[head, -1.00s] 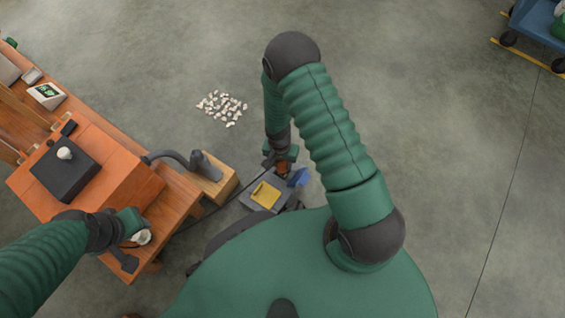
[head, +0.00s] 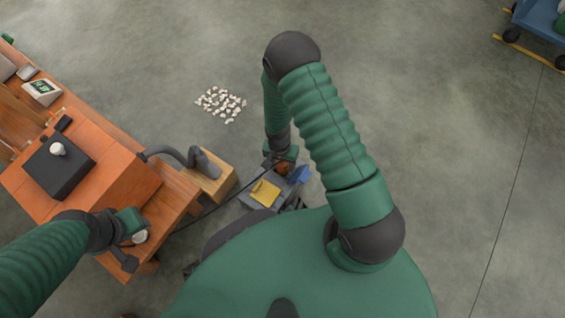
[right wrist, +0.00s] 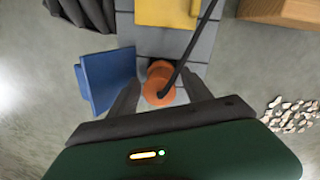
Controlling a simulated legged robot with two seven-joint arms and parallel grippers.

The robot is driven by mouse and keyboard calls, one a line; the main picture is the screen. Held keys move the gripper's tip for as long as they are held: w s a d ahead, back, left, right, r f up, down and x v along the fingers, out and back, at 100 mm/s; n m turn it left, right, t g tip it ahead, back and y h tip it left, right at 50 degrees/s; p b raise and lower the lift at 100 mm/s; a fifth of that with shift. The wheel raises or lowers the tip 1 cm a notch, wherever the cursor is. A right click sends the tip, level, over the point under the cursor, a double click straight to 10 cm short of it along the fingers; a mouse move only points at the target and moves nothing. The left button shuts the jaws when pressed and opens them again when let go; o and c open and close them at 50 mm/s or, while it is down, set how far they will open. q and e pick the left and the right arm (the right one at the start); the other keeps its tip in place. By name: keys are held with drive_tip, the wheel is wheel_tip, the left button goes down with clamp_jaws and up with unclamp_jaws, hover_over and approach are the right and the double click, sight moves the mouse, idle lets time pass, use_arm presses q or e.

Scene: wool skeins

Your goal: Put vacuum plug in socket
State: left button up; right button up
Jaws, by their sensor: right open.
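An orange plug (right wrist: 158,86) with a black cord (right wrist: 183,58) sits between the fingers of my right gripper (right wrist: 163,93) in the right wrist view. The fingers are open on either side of it, above or at a grey platform (right wrist: 193,49); contact cannot be told. In the head view the orange plug (head: 284,168) shows just below my right gripper (head: 282,161). My left gripper (head: 133,240) is at the bench's near edge, by a small white round thing (head: 140,237); its jaws are unclear. I cannot make out a socket for certain.
The grey platform carries a yellow piece (head: 265,193) and a blue piece (head: 301,174). An orange-brown bench (head: 117,160) at left holds a black box (head: 66,176) with a white knob. A wooden block (head: 215,187) and scattered whitish pieces (head: 220,104) lie nearby.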

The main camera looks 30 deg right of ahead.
drive_tip(key=r+p, duration=0.2)
drive_tip(key=r, duration=0.2)
drive_tip(key=r+p, duration=0.5)
drive_tip(key=r, duration=0.2)
drive_tip(key=shift+w+a+r+p, duration=0.25)
drive_tip(key=shift+r+p, duration=0.05)
drive_tip(key=shift+r, duration=0.15)
